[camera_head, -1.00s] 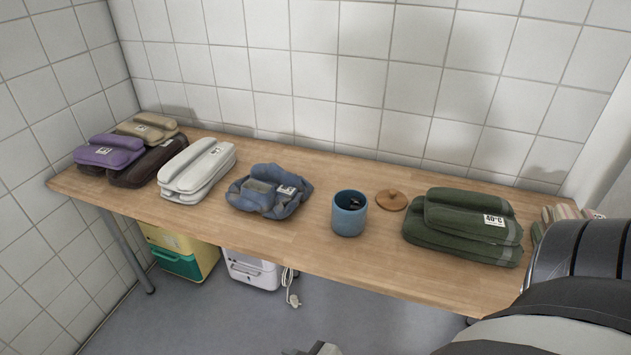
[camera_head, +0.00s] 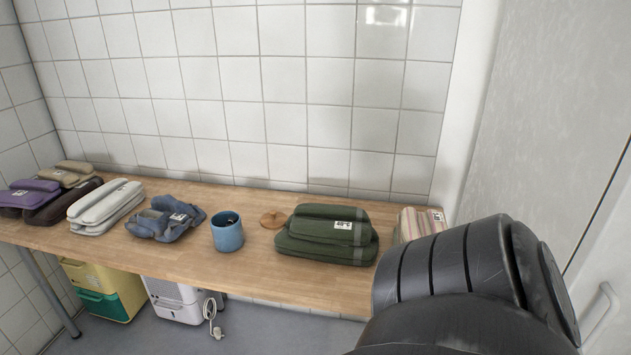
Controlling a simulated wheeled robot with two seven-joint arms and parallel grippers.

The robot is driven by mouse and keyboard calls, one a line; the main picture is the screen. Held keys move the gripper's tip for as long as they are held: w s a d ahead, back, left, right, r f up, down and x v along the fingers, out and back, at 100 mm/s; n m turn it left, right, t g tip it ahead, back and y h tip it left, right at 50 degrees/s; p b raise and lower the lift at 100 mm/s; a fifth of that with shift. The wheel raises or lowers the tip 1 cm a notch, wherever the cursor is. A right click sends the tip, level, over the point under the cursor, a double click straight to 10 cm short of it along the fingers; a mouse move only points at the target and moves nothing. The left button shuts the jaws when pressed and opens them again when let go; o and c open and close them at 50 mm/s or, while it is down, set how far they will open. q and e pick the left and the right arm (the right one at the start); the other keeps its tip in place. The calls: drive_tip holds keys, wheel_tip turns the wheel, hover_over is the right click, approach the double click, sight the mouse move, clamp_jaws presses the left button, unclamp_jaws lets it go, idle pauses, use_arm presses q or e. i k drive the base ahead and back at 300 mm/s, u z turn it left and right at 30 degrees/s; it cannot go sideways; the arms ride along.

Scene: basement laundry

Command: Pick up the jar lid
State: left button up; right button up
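The jar lid (camera_head: 273,219) is a round, flat, orange-brown disc with a small knob. It lies on the wooden table (camera_head: 290,287), behind and to the right of the blue jar (camera_head: 227,233) and just left of the folded green stack. The jar stands upright and open, with something dark inside. My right arm shows as a large dark ribbed link at the lower right, to the right of the lid and well apart from it. Its gripper is out of the frame. My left gripper is not in view.
The folded green stack (camera_head: 305,245) with a white tag sits right of the lid. Striped cloth (camera_head: 422,222) lies at the table's right end. A crumpled blue cloth (camera_head: 151,226) and folded white (camera_head: 93,213) and purple (camera_head: 28,194) stacks lie left. Tiled wall stands behind.

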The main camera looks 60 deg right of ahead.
sight(273, 220)
drive_tip(key=u, duration=0.05)
drive_tip(key=k, duration=0.2)
drive_tip(key=z, duration=1.35)
